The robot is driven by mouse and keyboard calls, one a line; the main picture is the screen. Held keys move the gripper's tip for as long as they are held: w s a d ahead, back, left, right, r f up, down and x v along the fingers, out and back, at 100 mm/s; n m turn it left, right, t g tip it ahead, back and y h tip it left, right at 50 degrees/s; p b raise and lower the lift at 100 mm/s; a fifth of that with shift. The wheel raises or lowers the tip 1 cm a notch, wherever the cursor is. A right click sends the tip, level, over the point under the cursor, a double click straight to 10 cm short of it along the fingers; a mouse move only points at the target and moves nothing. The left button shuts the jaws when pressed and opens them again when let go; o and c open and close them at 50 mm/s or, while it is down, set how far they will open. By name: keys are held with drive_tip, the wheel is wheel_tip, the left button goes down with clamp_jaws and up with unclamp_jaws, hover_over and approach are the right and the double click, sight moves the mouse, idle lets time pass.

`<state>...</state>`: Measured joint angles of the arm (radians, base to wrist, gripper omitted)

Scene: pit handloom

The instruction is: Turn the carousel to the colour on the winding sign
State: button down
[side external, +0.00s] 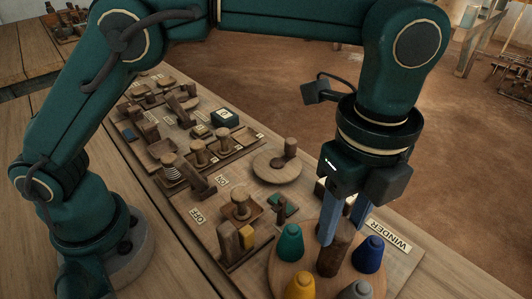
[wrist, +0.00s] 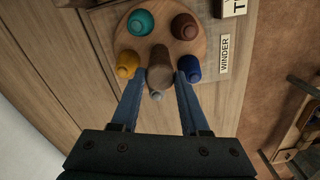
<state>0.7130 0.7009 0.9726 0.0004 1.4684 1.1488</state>
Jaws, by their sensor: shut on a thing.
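The carousel (side external: 312,264) is a round wooden disc with coloured cones around a tall wooden centre post (side external: 333,252). In the wrist view the disc (wrist: 163,38) carries a teal cone (wrist: 141,22), a brown cone (wrist: 185,26), a blue cone (wrist: 190,68), a yellow cone (wrist: 127,63) and a grey cone (wrist: 156,95). The brown cone is hidden in the side view. My gripper (wrist: 159,82) is shut on the centre post, with one blue finger on each side. The WINDER label (side external: 388,235) lies beside the disc. I cannot read a colour on any sign.
Left of the carousel stand upright blocks (side external: 229,241) and a square dish with a knob (side external: 240,203). A round wooden plate with a peg (side external: 277,167) lies behind. Several trays and knobs fill the board further back. A partly cut-off sign (wrist: 234,8) shows at the wrist view's top.

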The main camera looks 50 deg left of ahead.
drive_tip(key=shift+m, duration=1.7)
drive_tip(key=shift+c, duration=2)
unclamp_jaws()
drive_tip(key=shift+r, duration=0.1)
drive_tip(key=shift+r, duration=2.45)
